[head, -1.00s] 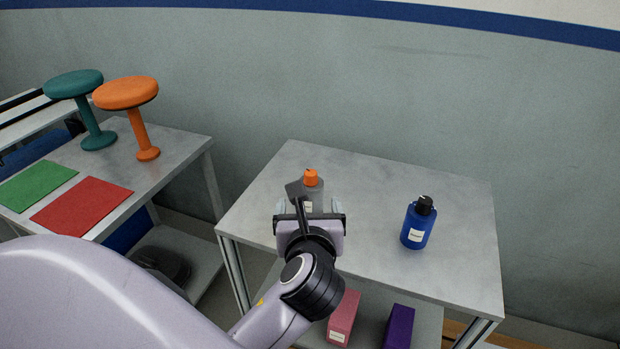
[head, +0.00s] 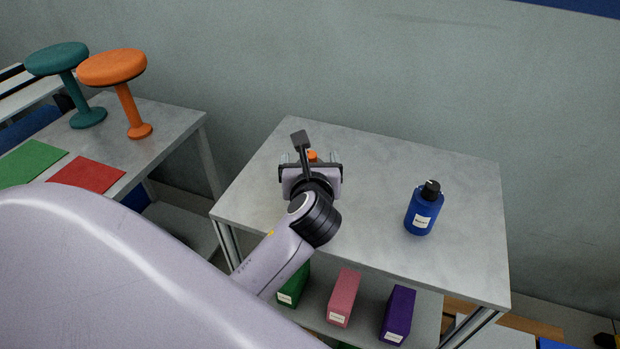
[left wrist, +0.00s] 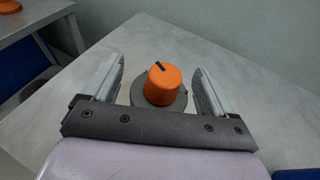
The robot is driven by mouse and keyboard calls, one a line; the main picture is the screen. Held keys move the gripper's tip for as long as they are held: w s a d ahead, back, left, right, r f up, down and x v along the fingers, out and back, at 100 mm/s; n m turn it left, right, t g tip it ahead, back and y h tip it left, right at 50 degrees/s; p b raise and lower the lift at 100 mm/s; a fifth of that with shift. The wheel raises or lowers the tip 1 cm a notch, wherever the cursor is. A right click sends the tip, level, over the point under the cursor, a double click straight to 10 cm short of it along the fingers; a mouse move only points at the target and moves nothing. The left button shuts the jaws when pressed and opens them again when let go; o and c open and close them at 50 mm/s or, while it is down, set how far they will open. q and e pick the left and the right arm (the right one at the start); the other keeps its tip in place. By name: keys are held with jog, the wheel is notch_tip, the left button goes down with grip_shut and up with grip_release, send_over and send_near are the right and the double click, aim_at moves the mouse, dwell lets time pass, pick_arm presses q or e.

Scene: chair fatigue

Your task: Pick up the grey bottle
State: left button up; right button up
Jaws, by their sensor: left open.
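The grey bottle with an orange cap stands upright on the grey table (head: 375,170). In the head view only its orange cap (head: 312,156) shows clearly, and my gripper hides the rest. In the left wrist view I look down on the orange cap (left wrist: 162,84) and the grey bottle's shoulder (left wrist: 141,97). My left gripper (head: 310,156) is open, with one finger on each side of the bottle. A gap shows between each finger and the cap in the left wrist view (left wrist: 160,80). My right gripper is not in view.
A blue bottle (head: 422,210) with a black cap stands to the right on the same table. Green (head: 293,285), pink (head: 343,298) and purple (head: 397,315) boxes sit on the shelf below. Teal (head: 60,60) and orange (head: 112,68) stools stand on the left table.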

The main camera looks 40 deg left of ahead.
pick_arm(q)
jog(key=shift+w+a, duration=0.15)
jog(key=c, duration=1.4)
jog(key=shift+c, duration=0.2)
jog(key=shift+r, duration=0.15)
